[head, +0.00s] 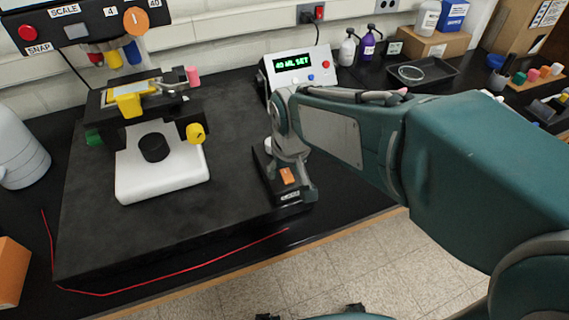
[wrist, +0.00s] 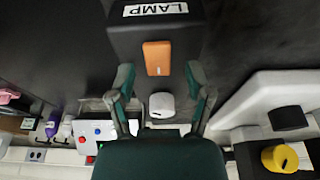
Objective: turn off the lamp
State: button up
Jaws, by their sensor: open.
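A black box labelled LAMP (wrist: 115,35) carries an orange rocker switch (wrist: 157,58), with a rounded white piece (wrist: 162,105) beyond it. In the head view the orange switch (head: 288,175) shows right of the microscope, partly framed by my gripper (head: 291,180). In the wrist view my gripper (wrist: 160,76) is open and empty, its two fingers apart on either side of the switch. I cannot tell how far the fingertips are above the box. The microscope (head: 160,180) has a white base and a black cylinder (head: 153,148) under its stage; no glow shows there.
A control box with a green display (head: 292,62) stands behind my gripper. A red cable (head: 180,275) lies along the front of the black slab. A black tray (head: 440,75) and bottles (head: 366,45) stand at the back right. The dark surface between microscope and lamp box is clear.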

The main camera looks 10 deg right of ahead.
jog(key=v, duration=1.1)
jog(key=shift+r, duration=0.4)
jog(key=shift+s, duration=0.1)
